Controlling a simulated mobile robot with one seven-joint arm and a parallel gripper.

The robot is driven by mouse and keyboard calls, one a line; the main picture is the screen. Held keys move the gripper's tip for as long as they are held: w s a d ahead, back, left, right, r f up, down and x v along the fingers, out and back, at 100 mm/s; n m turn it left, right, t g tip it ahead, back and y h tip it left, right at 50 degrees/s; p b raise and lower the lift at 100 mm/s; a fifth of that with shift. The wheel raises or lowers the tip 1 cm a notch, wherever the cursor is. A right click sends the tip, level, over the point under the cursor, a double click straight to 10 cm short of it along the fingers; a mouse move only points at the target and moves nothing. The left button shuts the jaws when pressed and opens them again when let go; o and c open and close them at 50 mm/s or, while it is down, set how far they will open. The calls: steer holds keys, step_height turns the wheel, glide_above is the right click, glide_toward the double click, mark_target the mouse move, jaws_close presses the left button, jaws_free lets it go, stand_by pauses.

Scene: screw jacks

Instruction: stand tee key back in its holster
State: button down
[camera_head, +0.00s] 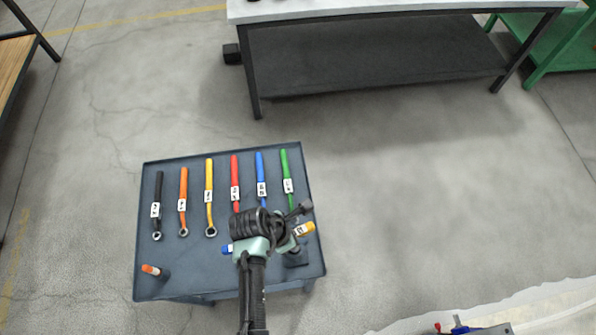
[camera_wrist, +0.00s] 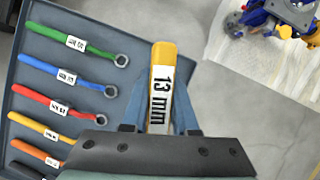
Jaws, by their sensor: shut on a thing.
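My gripper (camera_head: 296,236) is over the right front part of the blue-grey tray table (camera_head: 175,285). It is shut on the tee key, a yellow-handled tool labelled 13 mm (camera_wrist: 162,60); its yellow end also shows in the head view (camera_head: 306,229). In the wrist view, my gripper (camera_wrist: 160,131) has the handle between its fingers, and the tool's lower part is hidden. A dark block (camera_head: 296,259), possibly the holster, stands on the tray just below my gripper in the head view. I cannot tell whether the tool touches it.
Several ring spanners lie in a row on the tray, from black (camera_head: 156,208) to green (camera_head: 287,172). An orange-topped piece (camera_head: 151,269) stands at front left, and a blue-ended one (camera_head: 227,249) is partly hidden by my arm. A workbench (camera_head: 380,60) stands beyond open floor.

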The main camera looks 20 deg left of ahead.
steer(key=shift+f+b, duration=1.5)
steer(key=shift+f, duration=0.95)
steer(key=c, duration=0.6)
jaws_free()
steer(key=shift+r, duration=0.1)
steer(key=v, duration=1.3)
